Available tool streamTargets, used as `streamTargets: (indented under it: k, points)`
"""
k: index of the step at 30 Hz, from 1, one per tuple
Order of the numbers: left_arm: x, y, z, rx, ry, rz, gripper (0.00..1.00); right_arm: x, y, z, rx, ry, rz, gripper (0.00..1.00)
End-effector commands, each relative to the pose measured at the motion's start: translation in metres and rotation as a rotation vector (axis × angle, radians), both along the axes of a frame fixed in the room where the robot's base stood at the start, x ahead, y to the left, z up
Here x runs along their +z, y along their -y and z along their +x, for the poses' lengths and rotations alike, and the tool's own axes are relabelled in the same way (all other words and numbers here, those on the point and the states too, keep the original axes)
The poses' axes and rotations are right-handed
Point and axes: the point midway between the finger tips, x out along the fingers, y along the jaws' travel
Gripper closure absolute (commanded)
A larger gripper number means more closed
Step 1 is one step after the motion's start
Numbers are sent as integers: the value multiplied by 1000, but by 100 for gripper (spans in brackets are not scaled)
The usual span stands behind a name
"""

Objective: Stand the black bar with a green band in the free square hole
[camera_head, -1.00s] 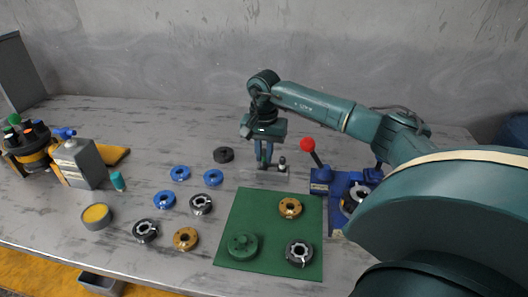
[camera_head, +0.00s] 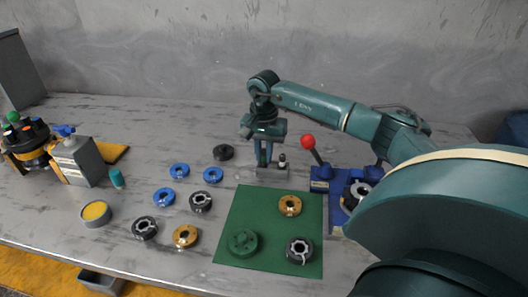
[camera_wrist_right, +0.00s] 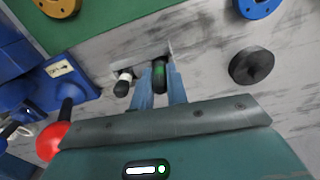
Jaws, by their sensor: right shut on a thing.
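My right gripper (camera_head: 264,164) points down over the far middle of the table, just beyond the green mat. In the right wrist view its blue fingers (camera_wrist_right: 161,78) are shut on a black bar with a green band (camera_wrist_right: 160,72). A small grey block (camera_head: 272,174) lies below the gripper and also shows in the right wrist view (camera_wrist_right: 138,60). A black bar with a pale band (camera_head: 282,161) stands at the block beside my fingers and also shows in the right wrist view (camera_wrist_right: 123,83). The held bar's lower end and the free hole are hidden. My left gripper is out of view.
A blue fixture (camera_head: 328,185) with a red-knobbed lever (camera_head: 308,142) stands close right of the gripper. The green mat (camera_head: 250,205) holds several round parts. Several other rings lie on the table's middle.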

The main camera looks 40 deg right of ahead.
Motion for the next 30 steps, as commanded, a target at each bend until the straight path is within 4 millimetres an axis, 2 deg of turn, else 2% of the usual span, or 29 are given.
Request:
streamTargets:
  k: [30]
  points:
    - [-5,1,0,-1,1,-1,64,-9,0,0,0,0,0,100]
